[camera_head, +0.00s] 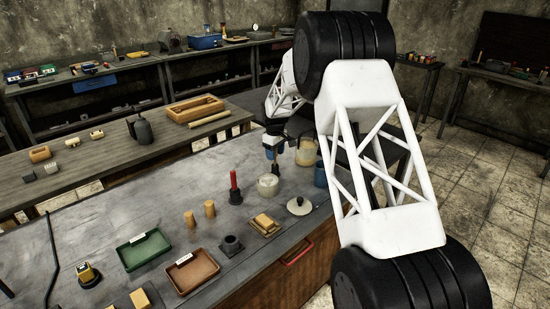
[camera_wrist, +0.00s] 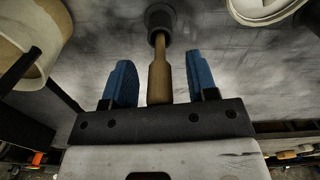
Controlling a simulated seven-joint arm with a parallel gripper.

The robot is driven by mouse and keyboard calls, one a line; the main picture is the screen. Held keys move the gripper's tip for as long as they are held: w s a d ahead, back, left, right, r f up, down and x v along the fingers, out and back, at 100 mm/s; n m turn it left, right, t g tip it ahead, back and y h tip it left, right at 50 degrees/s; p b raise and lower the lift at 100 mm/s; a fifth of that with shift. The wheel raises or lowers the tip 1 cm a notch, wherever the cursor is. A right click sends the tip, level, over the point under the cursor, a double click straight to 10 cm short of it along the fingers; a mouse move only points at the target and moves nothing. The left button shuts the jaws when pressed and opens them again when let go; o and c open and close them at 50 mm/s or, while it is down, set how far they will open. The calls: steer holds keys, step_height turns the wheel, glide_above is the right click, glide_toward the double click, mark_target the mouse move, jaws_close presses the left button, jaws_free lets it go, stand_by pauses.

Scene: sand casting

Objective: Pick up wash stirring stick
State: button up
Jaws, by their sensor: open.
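In the wrist view, a tan wooden stick (camera_wrist: 159,78), likely the wash stirring stick, stands with its far end in a small dark round holder (camera_wrist: 160,17). My gripper (camera_wrist: 170,82) is open, with one blue finger on each side of the stick and a visible gap on both sides. In the head view my gripper (camera_head: 271,150) is low over the far right part of the grey table, and I cannot make out the stick there.
A tan jug (camera_head: 307,154) and a blue cup (camera_head: 320,174) stand close to the right. A pale jar (camera_head: 268,186) and a red rod in a dark base (camera_head: 234,184) are nearer. Green (camera_head: 145,250) and brown (camera_head: 191,271) trays lie at the front.

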jaws_close()
stand_by(0.3)
steer(key=shift+r, duration=0.1)
steer(key=shift+r, duration=4.95)
steer(key=shift+s, duration=0.15)
steer(key=s+a+r, duration=0.1)
steer(key=s+a, duration=0.1)
steer(key=s, duration=0.9)
steer(key=shift+s+a, duration=0.2)
steer(key=shift+a, duration=0.05)
steer(key=shift+r, duration=0.1)
